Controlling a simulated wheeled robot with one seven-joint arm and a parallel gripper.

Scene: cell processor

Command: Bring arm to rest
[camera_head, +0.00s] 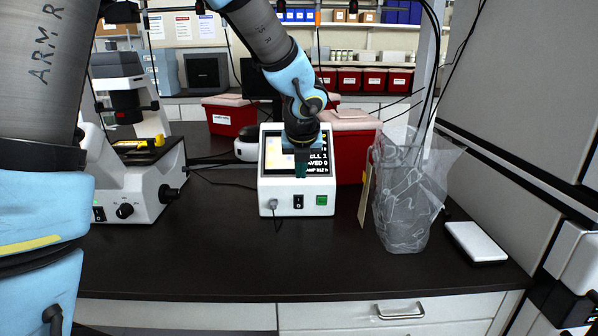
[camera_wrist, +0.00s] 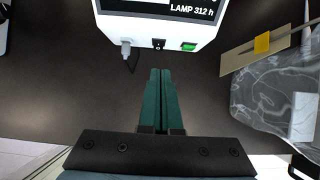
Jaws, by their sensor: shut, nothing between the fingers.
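My gripper (camera_wrist: 161,100) is shut and empty, its two green fingers pressed together in the wrist view. In the head view my gripper (camera_head: 300,165) hangs in front of the screen of the white cell processor (camera_head: 297,205), covering part of its display. The processor stands on the black bench; the wrist view shows its lower front (camera_wrist: 160,30) with a plugged cable, a black switch and a green switch. The fingers are over dark bench top in the wrist view, and any gap to the processor is hard to judge.
A clear plastic bag (camera_head: 408,195) stands right of the processor, beside a flat tan piece (camera_head: 365,195). A white flat box (camera_head: 476,242) lies farther right. A microscope (camera_head: 130,185) stands at left. Red bins (camera_head: 350,145) are behind. The front of the black bench (camera_head: 230,265) is clear.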

